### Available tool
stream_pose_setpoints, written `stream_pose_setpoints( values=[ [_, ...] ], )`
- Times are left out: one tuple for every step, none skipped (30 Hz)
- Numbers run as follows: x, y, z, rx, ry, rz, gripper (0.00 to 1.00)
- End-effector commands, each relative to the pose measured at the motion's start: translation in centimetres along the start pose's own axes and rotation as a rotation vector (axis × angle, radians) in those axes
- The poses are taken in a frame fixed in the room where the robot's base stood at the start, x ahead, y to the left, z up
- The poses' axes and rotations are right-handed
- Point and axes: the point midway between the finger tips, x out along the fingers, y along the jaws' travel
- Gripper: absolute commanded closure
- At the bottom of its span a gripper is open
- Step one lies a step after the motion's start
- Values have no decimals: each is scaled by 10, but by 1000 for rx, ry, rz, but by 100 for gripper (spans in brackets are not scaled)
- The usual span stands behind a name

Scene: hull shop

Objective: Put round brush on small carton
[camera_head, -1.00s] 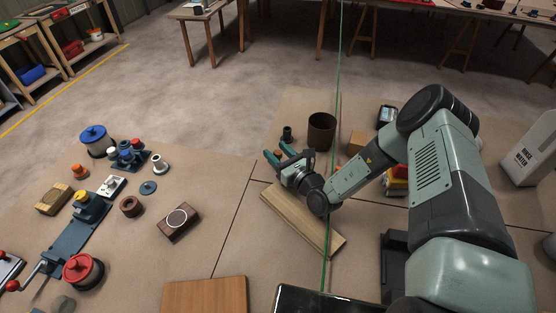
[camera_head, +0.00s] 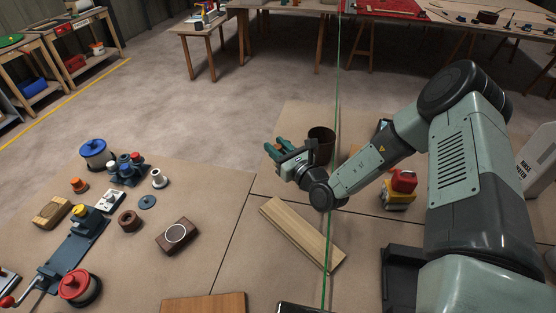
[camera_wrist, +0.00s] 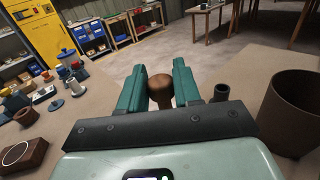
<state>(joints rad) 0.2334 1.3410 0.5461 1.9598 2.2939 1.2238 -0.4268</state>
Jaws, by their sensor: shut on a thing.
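My gripper (camera_head: 279,147) is over the far part of the bench, left of the dark brown cup. In the wrist view its two teal fingers are shut on a brown, rounded wooden piece (camera_wrist: 160,88), which looks like the round brush's knob. Its lower part is hidden, and I cannot see bristles. In the head view the fingers mostly hide it. I cannot make out the small carton now; my arm covers the spot right of the cup where a small cardboard box showed earlier.
The brown cup (camera_head: 321,140) stands close to my gripper; it also shows in the wrist view (camera_wrist: 290,110). A wooden plank (camera_head: 300,232) lies in front. A red-topped yellow stack (camera_head: 401,188) stands right of my forearm. Spools and fittings crowd the left bench.

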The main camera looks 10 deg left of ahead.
Motion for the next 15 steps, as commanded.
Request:
stream_pose_setpoints(
  values=[
    [0,0,8,-1,-1,0,96],
    [0,0,11,-1,-1,0,96],
    [0,0,15,-1,-1,0,96],
    [0,0,17,-1,-1,0,96],
    [0,0,19,0,-1,-1,96],
    [0,-2,21,1,0,-5,96],
    [0,-4,22,1,-1,-13,96],
    [0,-8,23,2,-1,-25,96],
    [0,-15,25,2,-1,-50,96],
    [0,-22,27,2,-2,-73,96],
    [-1,-31,29,3,-2,-104,96],
    [-2,-45,33,3,-2,-150,96],
    [-4,-58,36,4,-2,-191,96],
    [-6,-72,39,4,-3,-236,96],
    [-10,-90,44,4,-3,-298,96]
  ],
)
